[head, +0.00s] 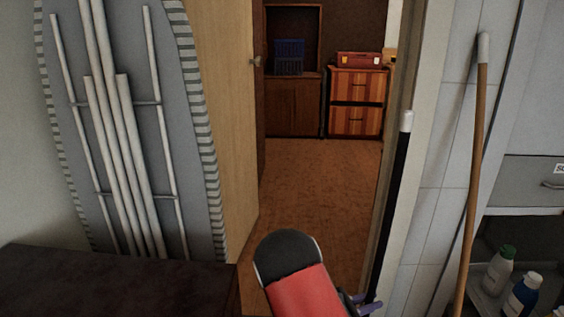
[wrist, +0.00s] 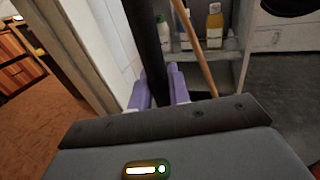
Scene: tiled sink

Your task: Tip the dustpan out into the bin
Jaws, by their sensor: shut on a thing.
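My gripper (head: 362,302) is at the bottom of the head view, right of centre. In the wrist view its purple fingers (wrist: 158,90) are shut around a long black handle (wrist: 150,45). In the head view this black handle (head: 400,185) stands nearly upright, tilted slightly, with a pale tip at its top, in front of the door frame. Its lower end is out of view, so I cannot see a pan on it or tell whether it is the dustpan's. No bin shows in either view.
A wooden handle (head: 474,170) leans against the tiled wall right of the black one. Bottles (head: 521,295) stand on a low shelf at right. An ironing board (head: 125,120) and dark surface (head: 120,285) are at left. The doorway floor (head: 315,190) is clear.

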